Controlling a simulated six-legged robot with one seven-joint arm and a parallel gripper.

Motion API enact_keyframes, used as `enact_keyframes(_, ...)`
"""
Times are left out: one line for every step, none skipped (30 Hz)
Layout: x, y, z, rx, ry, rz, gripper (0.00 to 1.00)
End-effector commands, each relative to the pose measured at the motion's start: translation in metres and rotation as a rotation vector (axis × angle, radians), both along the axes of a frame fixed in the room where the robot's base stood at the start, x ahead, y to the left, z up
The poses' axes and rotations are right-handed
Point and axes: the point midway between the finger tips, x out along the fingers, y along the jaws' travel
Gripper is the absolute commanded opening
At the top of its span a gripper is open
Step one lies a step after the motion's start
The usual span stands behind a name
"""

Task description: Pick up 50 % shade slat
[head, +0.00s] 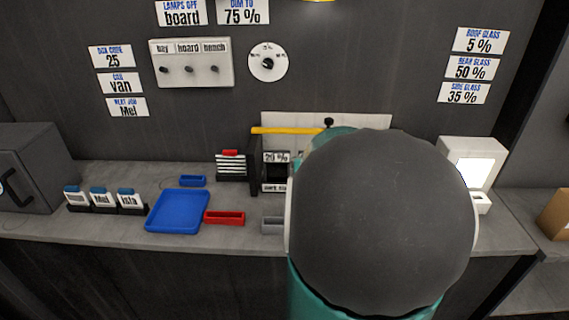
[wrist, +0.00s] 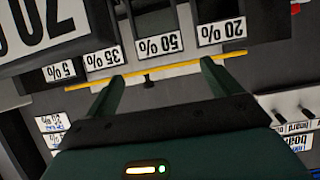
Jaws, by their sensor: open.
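The 50 % label (wrist: 160,45) shows upside down in the wrist view, between the 35 % label (wrist: 104,59) and the 20 % label (wrist: 221,31). A dark opening lies above it in the picture; I cannot clearly tell the slat from its slot. My gripper (wrist: 163,74) is open and empty, its two green fingers apart and pointing at the rack, with the 50 % label ahead between them. In the head view my arm hides most of the rack; only its left end with the 20 % label (head: 276,157) shows.
A yellow bar (head: 290,130) runs along the rack top; it crosses the wrist view (wrist: 185,66) by the fingertips. A large 70 % label (wrist: 45,25) is close at upper left there. A blue tray (head: 178,211), a red tray (head: 224,218) and a lit white box (head: 472,160) stand on the bench.

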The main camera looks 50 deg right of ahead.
Motion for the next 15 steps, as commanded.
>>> enact_keyframes(0.004,-0.006,-0.006,0.003,0.003,-0.001,0.89)
enact_keyframes(0.007,-0.01,-0.007,0.002,0.002,-0.001,0.89)
enact_keyframes(0.011,-0.014,-0.01,0.002,0.002,-0.001,0.89)
enact_keyframes(0.013,-0.017,-0.012,0.002,0.003,-0.002,0.89)
enact_keyframes(0.016,-0.02,-0.014,0.002,0.003,-0.002,0.89)
enact_keyframes(0.02,-0.025,-0.018,0.003,0.003,-0.002,0.89)
enact_keyframes(0.023,-0.028,-0.019,0.003,0.003,-0.001,0.89)
enact_keyframes(0.026,-0.031,-0.021,0.002,0.002,-0.001,0.89)
enact_keyframes(0.029,-0.034,-0.023,0.002,0.002,-0.001,0.89)
enact_keyframes(0.032,-0.036,-0.025,0.002,0.002,0.0,0.89)
enact_keyframes(0.034,-0.038,-0.025,0.002,0.001,0.0,0.89)
enact_keyframes(0.036,-0.04,-0.027,0.002,0.001,0.0,0.89)
enact_keyframes(0.037,-0.041,-0.028,0.002,0.001,0.001,0.89)
enact_keyframes(0.038,-0.042,-0.028,0.002,0.001,0.001,0.89)
enact_keyframes(0.039,-0.043,-0.029,0.002,0.001,0.001,0.89)
